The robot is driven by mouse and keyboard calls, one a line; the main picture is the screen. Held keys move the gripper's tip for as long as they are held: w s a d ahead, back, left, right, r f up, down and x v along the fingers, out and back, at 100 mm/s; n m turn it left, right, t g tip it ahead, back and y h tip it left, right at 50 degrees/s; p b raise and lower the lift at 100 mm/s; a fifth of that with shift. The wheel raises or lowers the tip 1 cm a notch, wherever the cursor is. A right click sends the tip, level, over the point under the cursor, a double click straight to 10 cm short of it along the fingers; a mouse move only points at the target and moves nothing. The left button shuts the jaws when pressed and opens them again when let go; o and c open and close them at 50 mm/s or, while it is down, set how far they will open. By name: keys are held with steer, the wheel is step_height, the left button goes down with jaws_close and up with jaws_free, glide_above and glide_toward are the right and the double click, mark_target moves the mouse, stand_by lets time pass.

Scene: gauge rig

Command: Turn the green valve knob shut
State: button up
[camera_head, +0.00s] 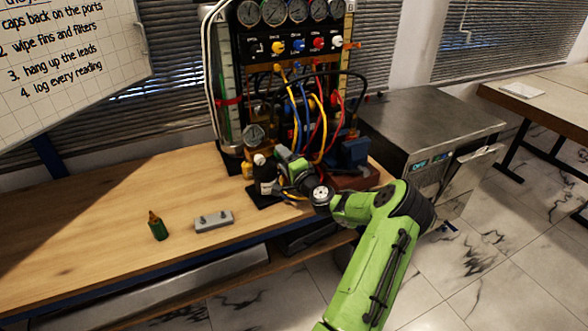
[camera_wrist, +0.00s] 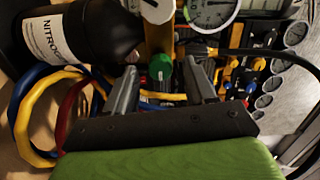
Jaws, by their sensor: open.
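The green valve knob (camera_wrist: 160,68) shows in the wrist view, a small green cap between my two finger tips and just beyond them. My gripper (camera_wrist: 163,80) is open, with one finger on either side of the knob in that view. I see no clear contact, and the remaining depth is hard to tell. The knob's base and stem are partly hidden. In the head view my arm reaches to the foot of the gauge rig (camera_head: 291,47), and I cannot make out the knob there.
A black bottle labelled nitrogen (camera_wrist: 82,32) stands close to my gripper, also in the head view (camera_head: 265,178). A pressure gauge (camera_wrist: 211,10) and coloured hoses (camera_wrist: 40,100) crowd around. On the bench (camera_head: 95,220) lie a grey block (camera_head: 214,221) and a green-bodied item (camera_head: 157,228).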

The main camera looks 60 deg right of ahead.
steer(key=v, duration=1.4)
steer(key=shift+b, duration=0.35)
